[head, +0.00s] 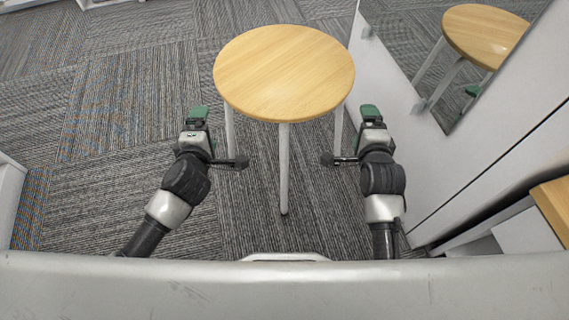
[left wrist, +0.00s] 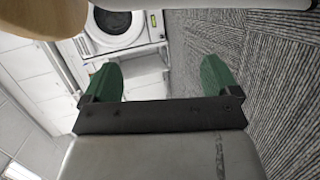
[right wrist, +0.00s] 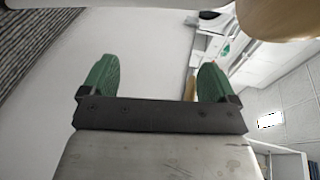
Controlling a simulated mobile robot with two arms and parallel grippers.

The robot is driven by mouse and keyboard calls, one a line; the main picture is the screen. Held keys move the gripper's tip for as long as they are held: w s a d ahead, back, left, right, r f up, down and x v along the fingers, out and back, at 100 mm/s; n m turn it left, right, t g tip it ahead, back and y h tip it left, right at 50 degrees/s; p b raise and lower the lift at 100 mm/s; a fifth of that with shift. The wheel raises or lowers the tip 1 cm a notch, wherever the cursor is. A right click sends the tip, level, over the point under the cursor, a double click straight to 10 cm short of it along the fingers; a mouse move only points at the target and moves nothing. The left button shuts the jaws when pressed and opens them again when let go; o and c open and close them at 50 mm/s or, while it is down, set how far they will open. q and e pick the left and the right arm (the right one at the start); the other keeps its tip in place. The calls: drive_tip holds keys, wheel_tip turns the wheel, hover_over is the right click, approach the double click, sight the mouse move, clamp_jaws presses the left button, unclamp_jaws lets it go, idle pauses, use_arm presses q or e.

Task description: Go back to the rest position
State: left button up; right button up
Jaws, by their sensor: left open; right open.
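My left gripper (head: 198,113) is held out in front of my base, left of the round table, with green fingertips. In the left wrist view its two green fingers (left wrist: 160,77) stand wide apart with nothing between them. My right gripper (head: 371,112) is held out at a similar height, right of the table. In the right wrist view its green fingers (right wrist: 156,80) are also apart and empty. Both grippers appear clear of the table in the head view.
A round wooden table (head: 284,70) with white legs stands ahead between my arms, its top bare. A white cabinet wall (head: 450,150) with a mirror (head: 420,50) runs close along the right. Striped grey carpet (head: 120,100) lies open on the left. A front-loading machine (left wrist: 115,28) shows in the left wrist view.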

drive_tip(key=shift+s+r, duration=0.1)
drive_tip(key=shift+s, duration=0.3)
